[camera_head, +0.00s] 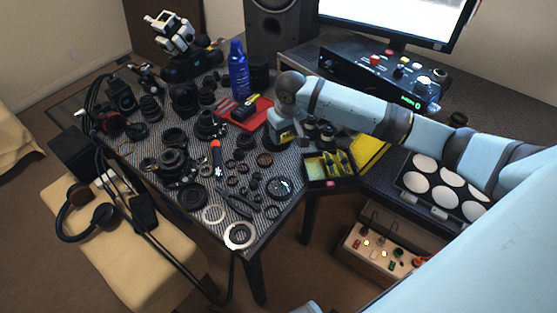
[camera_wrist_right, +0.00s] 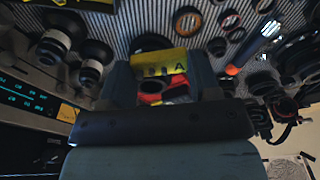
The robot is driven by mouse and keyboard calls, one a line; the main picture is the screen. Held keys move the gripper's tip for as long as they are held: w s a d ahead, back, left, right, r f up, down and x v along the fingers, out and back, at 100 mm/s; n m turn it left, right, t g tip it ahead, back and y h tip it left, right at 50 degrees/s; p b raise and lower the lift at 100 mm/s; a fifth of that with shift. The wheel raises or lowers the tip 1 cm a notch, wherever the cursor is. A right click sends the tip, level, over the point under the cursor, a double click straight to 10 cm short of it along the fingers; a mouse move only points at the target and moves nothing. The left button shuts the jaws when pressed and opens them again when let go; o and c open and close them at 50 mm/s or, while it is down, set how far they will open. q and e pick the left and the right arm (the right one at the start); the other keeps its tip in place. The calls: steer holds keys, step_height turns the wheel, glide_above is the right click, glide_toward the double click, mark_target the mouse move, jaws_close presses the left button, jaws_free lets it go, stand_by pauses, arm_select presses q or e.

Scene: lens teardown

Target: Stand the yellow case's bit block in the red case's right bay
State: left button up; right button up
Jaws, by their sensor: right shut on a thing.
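The open red case (camera_head: 263,106) lies on the table beyond my right gripper, with a dark and yellow piece in it. The yellow case (camera_head: 372,151) is open to the right, its dark tray (camera_head: 318,183) holding yellow pieces. In the wrist view my right gripper (camera_wrist_right: 161,68) is shut on a yellow piece with dark marks (camera_wrist_right: 172,58), apparently the bit block. Red and orange surfaces show just behind it. My left gripper is not in view.
A blue bottle (camera_head: 238,70) stands just behind the red case. Lens parts and rings crowd the table to the left and front. A black control box (camera_head: 375,82) stands behind my right arm. A white-disc panel (camera_head: 418,182) is at right.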

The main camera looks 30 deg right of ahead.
mark_target(284, 166)
step_height(284, 166, down, 12)
steer(key=shift+f+b, duration=0.1)
steer(key=shift+b, duration=0.55)
steer(key=o, duration=0.6)
steer(key=shift+o, duration=0.2)
